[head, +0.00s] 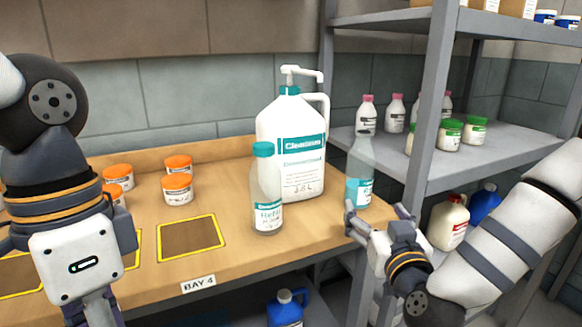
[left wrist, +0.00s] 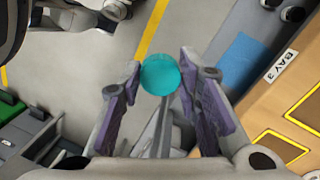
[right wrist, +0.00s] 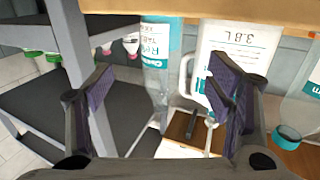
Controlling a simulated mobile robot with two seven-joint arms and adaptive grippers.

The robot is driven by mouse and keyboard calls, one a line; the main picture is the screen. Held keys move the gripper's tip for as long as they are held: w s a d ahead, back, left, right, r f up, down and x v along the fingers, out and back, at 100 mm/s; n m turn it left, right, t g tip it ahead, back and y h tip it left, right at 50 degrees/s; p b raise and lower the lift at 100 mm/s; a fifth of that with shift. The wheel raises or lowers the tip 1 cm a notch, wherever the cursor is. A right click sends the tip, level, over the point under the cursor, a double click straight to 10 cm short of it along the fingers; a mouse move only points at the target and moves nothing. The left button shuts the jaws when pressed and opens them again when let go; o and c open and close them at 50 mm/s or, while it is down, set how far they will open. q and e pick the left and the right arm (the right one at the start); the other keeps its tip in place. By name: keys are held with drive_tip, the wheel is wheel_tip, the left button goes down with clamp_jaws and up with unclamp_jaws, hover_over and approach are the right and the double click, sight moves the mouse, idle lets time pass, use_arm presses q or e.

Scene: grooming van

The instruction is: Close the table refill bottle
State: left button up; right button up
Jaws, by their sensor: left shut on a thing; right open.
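A clear refill bottle (head: 359,168) with a teal label stands upright at the table's right end. In the right wrist view the bottle (right wrist: 158,75) shows between the spread fingers, with no clear contact. My left gripper (left wrist: 160,78) is shut on a round teal cap (left wrist: 160,73), held out over the floor. In the head view its fingers are cut off at the bottom edge.
A second refill bottle (head: 266,190) with a teal cap and a large pump jug (head: 302,150) stand close to the left. Several orange-lidded jars (head: 177,187) stand farther left on the table (head: 150,262). A shelf post (head: 430,100) rises on the right.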

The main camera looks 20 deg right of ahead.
sight(363, 188)
use_arm(q)
drive_tip(key=shift+w+r, duration=0.1)
drive_tip(key=shift+w, duration=0.1)
drive_tip(key=shift+s+a+r, duration=0.1)
drive_tip(key=shift+s+r, duration=0.05)
drive_tip(key=shift+s, duration=0.35)
drive_tip(key=shift+w+f+b, duration=0.2)
drive_tip(key=shift+f+b, duration=0.2)
drive_tip(key=shift+f, duration=0.55)
use_arm(e)
drive_tip(key=x, duration=0.5)
drive_tip(key=shift+w+d+r, duration=0.15)
drive_tip(key=shift+w+r, duration=0.15)
drive_tip(key=shift+w, duration=0.05)
drive_tip(key=shift+w+r, duration=0.1)
drive_tip(key=shift+w, duration=0.25)
drive_tip(key=shift+w+d, duration=0.1)
drive_tip(key=b+x, duration=0.1)
drive_tip(key=x, duration=0.4)
use_arm(q)
drive_tip(key=shift+w+f+g, duration=0.1)
drive_tip(key=shift+f+g, duration=0.3)
drive_tip(key=shift+f, duration=0.55)
use_arm(e)
drive_tip(key=shift+r, duration=0.1)
